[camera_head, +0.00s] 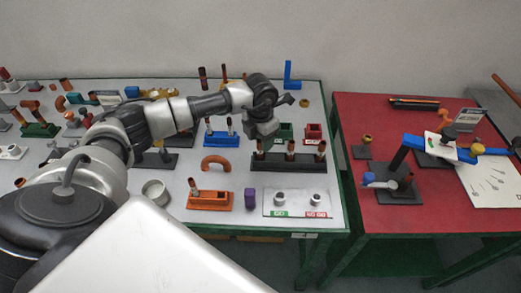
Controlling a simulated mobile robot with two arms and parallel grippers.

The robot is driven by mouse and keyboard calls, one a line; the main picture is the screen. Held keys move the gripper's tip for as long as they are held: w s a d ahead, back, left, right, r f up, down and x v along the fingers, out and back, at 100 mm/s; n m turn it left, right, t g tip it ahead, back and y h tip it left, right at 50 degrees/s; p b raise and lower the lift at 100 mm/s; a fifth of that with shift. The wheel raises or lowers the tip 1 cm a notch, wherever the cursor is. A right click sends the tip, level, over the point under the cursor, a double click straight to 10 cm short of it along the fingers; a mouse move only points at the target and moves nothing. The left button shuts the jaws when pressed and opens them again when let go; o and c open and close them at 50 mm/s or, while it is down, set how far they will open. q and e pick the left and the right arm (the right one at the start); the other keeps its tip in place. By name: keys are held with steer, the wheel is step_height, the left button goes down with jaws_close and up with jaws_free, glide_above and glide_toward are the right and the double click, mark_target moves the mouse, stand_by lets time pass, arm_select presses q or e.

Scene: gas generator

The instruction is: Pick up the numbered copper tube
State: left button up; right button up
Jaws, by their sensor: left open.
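Several copper tubes stand upright around the white table. A dark rack (288,163) at the right of that table holds upright copper tubes, including a middle one (291,150) and a right one (321,149). Another tube (260,146) stands at its left end, just below my left gripper. I cannot read a number on any tube. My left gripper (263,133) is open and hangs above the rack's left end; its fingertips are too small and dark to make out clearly. My right gripper is not in view.
An orange block (209,201) with a tube, a curved copper pipe (216,162) and a purple block (250,197) lie in front. A white plate (297,204) with two fittings is near the front edge. A red table (350,215) stands right, beyond a gap.

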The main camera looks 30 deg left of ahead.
mark_target(260, 148)
arm_select(q)
step_height(260, 148, down, 3)
steer(key=shift+s+f+p, duration=0.15)
steer(key=shift+p, duration=0.25)
steer(key=shift+f, duration=0.2)
steer(key=shift+c, duration=0.9)
steer(key=c, duration=0.7)
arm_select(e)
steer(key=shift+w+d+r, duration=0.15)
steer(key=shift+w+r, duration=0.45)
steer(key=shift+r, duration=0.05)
arm_select(q)
steer(key=shift+r, duration=0.15)
